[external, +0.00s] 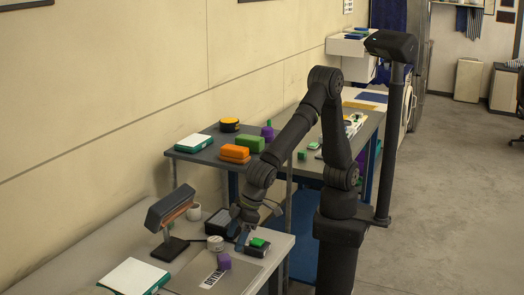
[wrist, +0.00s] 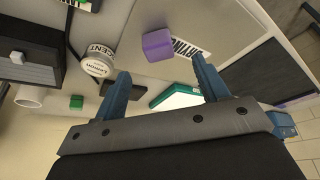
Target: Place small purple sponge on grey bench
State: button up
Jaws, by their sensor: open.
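A small purple sponge (external: 224,261) lies on a grey mat (external: 236,279) on the pale near bench. In the wrist view the purple sponge (wrist: 158,44) sits just beyond and between the fingertips, beside a printed label on the mat. My gripper (external: 242,236) is above the near bench, close to the sponge. In the wrist view my gripper (wrist: 160,66) has its two blue fingers wide apart with nothing between them. A bench with a dark grey top (external: 203,151) stands behind the near bench. Another purple object (external: 268,132) stands on it.
A green block (external: 258,242) and a round white tin (external: 215,243) are near my gripper. A lamp-like stand (external: 172,215), a white mug (external: 194,211) and a white-and-green box (external: 134,277) share the near bench. Orange (external: 235,153) and green (external: 250,144) blocks occupy the dark bench.

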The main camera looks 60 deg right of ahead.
aim_at(224, 257)
jog(key=x, duration=0.3)
jog(key=shift+f, duration=0.1)
jog(key=shift+w+x, duration=0.2)
jog(key=shift+x, duration=1.15)
jog(key=shift+w+x, duration=0.2)
jog(key=shift+x, duration=1.15)
jog(key=shift+a, duration=0.15)
jog(key=c, duration=1.1)
jog(key=shift+r, duration=0.3)
